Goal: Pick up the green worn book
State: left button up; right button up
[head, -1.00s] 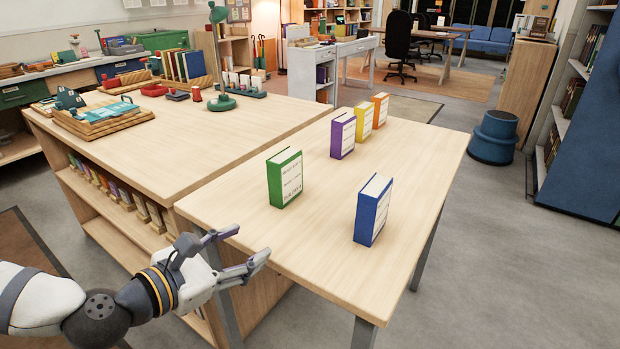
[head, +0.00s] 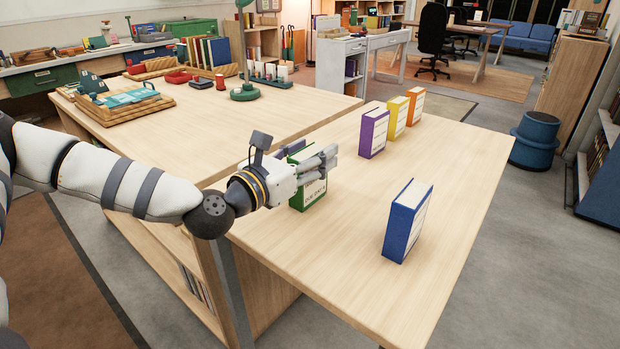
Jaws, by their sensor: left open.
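The green book (head: 308,199) stands upright on the light wooden table, toward its left edge. My left gripper (head: 329,160) is open and overlaps the upper part of the book in the head view. It hides most of the cover; the lower front and a bit of the top left corner show. I cannot tell whether the fingers are around the book or just in front of it, or whether they touch it. My right gripper is not in view.
A blue book (head: 408,222) stands to the right on the same table (head: 345,270). Purple (head: 373,133), yellow (head: 396,119) and orange (head: 415,107) books stand further back. A larger table (head: 190,140) with a green lamp (head: 244,90) adjoins on the left.

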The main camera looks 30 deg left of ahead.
aim_at(321, 147)
pick_arm(q)
jog(key=w, duration=0.3)
jog(key=shift+d, duration=0.1)
grip_shut()
